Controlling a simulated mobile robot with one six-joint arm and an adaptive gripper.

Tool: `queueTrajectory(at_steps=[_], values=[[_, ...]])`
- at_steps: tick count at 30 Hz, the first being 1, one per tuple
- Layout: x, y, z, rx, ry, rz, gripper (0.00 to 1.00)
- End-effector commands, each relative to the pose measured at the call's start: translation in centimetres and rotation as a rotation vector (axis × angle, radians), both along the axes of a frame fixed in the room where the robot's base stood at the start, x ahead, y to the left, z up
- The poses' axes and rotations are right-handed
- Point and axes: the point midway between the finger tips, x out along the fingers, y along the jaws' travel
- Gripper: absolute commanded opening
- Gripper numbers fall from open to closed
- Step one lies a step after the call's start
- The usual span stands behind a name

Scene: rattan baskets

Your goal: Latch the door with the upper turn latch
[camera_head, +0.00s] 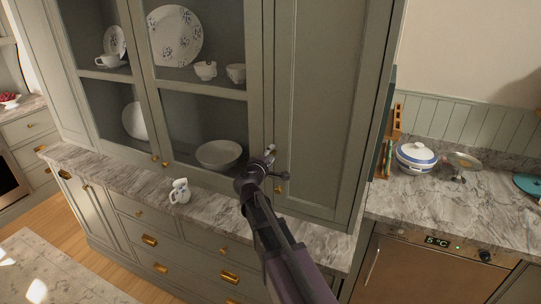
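A tall grey-green cabinet stands on a marble counter. Its right door is a solid panel (315,90) and looks closed against the frame. Glass doors (195,105) are to its left. My gripper (269,158) is at the lower left edge of the solid door, close to or touching it. A small brass piece (278,189) shows on the door just below my gripper. I cannot tell whether it is a knob or a latch. No upper turn latch can be made out clearly; my gripper may hide it. Whether the fingers are open or shut is too small to tell.
A small white-and-blue jug (180,191) stands on the marble counter (110,175) left of my arm. Plates, cups and a bowl (219,154) sit behind the glass.

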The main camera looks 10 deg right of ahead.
Motion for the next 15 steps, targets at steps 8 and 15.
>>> queueTrajectory(at_steps=[8, 15], values=[[-0.2, 0.1, 0.0, -0.001, 0.001, 0.0, 0.57], [-1.7, 1.2, 0.0, -0.001, 0.001, 0.002, 0.57]])
